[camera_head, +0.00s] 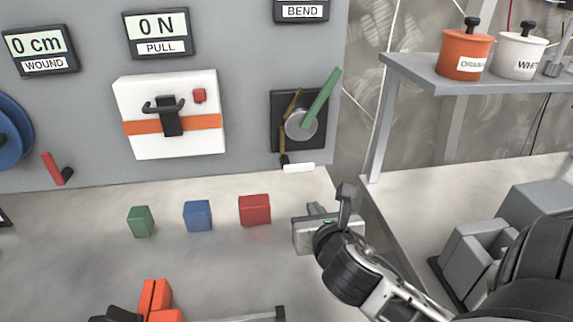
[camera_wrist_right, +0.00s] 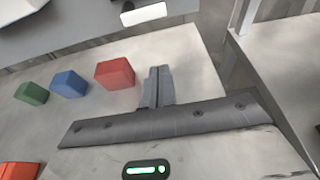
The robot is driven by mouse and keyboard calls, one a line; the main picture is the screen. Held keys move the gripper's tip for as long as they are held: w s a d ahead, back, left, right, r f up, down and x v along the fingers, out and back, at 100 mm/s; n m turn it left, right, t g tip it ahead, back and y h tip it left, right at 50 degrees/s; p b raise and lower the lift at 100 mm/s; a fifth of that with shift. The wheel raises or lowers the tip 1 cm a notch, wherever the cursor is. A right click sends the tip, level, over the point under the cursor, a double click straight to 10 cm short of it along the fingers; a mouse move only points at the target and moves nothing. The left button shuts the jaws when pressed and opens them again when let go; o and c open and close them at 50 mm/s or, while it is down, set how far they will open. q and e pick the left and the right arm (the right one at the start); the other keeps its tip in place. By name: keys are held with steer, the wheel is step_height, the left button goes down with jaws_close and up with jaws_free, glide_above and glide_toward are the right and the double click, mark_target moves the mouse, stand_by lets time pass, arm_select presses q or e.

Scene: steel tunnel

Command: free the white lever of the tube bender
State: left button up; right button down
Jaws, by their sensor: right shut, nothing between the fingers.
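The tube bender (camera_head: 300,122) is on the grey wall panel: a dark square plate with a round grey hub, a green lever slanting up to the right and a thin brown strip. The white lever (camera_head: 299,168) lies roughly level below it, by a small black joint. The white lever also shows at the top of the right wrist view (camera_wrist_right: 144,14). My right gripper (camera_head: 316,208) is below the lever and apart from it, with its fingers (camera_wrist_right: 158,86) shut and empty. My left gripper is not in view.
Green (camera_head: 140,221), blue (camera_head: 198,215) and red (camera_head: 255,210) blocks stand on the bench left of my right gripper. Orange pieces (camera_head: 155,297) are at the front. A shelf (camera_head: 455,78) with orange and white pots is on the right. A white box (camera_head: 172,142) is on the panel.

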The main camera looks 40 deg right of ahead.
steer(key=x, duration=0.9)
steer(key=shift+d, duration=0.15)
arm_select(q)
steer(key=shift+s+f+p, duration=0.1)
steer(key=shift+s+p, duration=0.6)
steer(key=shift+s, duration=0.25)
arm_select(e)
steer(key=shift+w+r, duration=0.1)
steer(key=shift+r, duration=1.8)
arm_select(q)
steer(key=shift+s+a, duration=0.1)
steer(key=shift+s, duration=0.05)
arm_select(e)
steer(key=shift+d, duration=0.1)
